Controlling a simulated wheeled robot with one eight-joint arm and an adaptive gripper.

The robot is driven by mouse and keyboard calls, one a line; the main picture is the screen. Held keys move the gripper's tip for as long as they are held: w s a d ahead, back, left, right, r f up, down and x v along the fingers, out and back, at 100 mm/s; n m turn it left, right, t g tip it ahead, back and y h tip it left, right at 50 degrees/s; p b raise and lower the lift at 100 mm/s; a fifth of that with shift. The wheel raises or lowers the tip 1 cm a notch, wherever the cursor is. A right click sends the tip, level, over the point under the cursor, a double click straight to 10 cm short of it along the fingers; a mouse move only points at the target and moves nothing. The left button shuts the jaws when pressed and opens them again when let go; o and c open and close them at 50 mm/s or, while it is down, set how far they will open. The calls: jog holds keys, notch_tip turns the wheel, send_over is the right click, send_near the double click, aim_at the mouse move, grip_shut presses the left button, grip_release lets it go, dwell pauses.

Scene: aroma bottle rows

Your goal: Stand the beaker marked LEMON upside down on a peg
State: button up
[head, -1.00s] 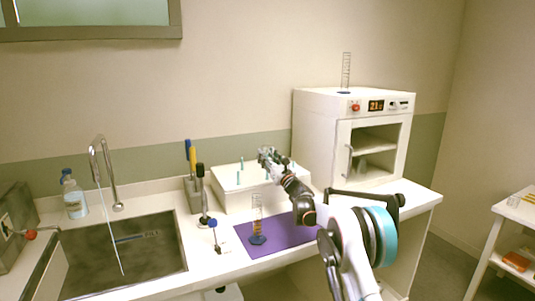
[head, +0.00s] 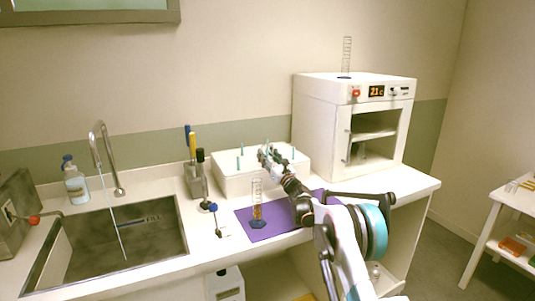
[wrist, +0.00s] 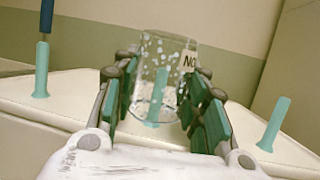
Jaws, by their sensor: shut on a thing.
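My gripper (head: 266,156) is over the white peg rack (head: 235,185) at the back of the counter. In the wrist view my gripper (wrist: 164,105) is shut on a clear, speckled beaker (wrist: 152,62). A pale label (wrist: 188,62) on its right side shows "NO", which fits LEMON turned upside down; the rest is hidden. A teal peg (wrist: 158,92) shows through the glass; I cannot tell whether it is inside or behind. Other teal pegs stand bare to the left (wrist: 41,72) and right (wrist: 274,124).
A graduated cylinder (head: 257,205) stands on the purple mat (head: 285,220) in front of the rack. A white oven (head: 320,125) is to the right, with another cylinder (head: 346,55) on top. A tool holder (head: 195,182) and sink (head: 120,245) are to the left.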

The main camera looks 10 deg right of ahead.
jog(key=shift+s+f, duration=0.15)
jog(key=shift+f, duration=0.3)
jog(key=o, duration=1.1)
jog(key=shift+s, duration=0.1)
jog(key=shift+o, duration=0.2)
jog(key=shift+r, duration=0.1)
